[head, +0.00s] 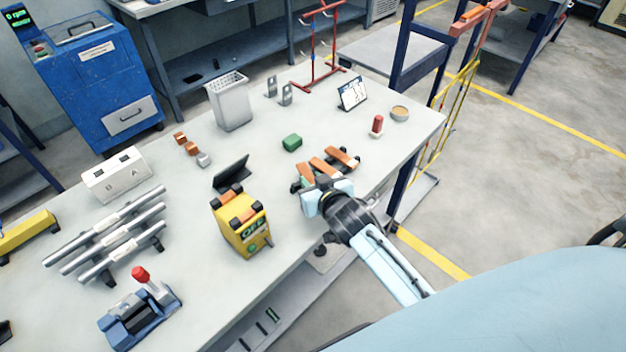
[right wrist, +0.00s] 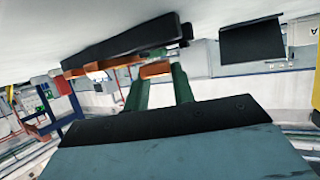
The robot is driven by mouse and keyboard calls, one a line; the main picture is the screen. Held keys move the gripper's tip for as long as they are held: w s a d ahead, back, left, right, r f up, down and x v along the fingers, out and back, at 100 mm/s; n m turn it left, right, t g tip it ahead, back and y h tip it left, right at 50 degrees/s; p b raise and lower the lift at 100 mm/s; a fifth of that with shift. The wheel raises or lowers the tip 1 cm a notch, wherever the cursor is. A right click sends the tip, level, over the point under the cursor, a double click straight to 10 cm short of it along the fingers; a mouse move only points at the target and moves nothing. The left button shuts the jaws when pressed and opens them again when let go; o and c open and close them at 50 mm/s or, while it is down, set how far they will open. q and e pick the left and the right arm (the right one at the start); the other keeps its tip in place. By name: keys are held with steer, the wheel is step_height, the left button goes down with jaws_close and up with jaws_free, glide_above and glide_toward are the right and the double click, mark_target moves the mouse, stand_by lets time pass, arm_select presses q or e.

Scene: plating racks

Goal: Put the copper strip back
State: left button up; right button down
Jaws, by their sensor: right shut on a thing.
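My right gripper (head: 318,190) is over the near end of a dark rack (head: 296,188) on the table. In the right wrist view its two green fingers (right wrist: 160,84) are shut on an orange copper strip (right wrist: 155,70), by the rack's dark bar (right wrist: 125,45). Copper strips (head: 323,166) lie side by side across the rack, one of them at the far end (head: 343,157). The gripper hides part of the rack's near end. I cannot tell whether the held strip rests on the rack. My left gripper is not in view.
A yellow box (head: 240,236) and a black tilted panel (head: 232,172) stand left of the rack. A red-topped item (head: 377,124) and a small bowl (head: 400,112) stand at the back right. Clear table lies between.

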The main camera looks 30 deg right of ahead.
steer(key=shift+f, duration=0.35)
steer(key=c, duration=1.2)
jaws_free()
steer(key=shift+o, duration=0.2)
steer(key=shift+r, duration=0.4)
steer(key=p+v, duration=0.1)
steer(key=v, duration=1.1)
steer(key=shift+r, duration=0.1)
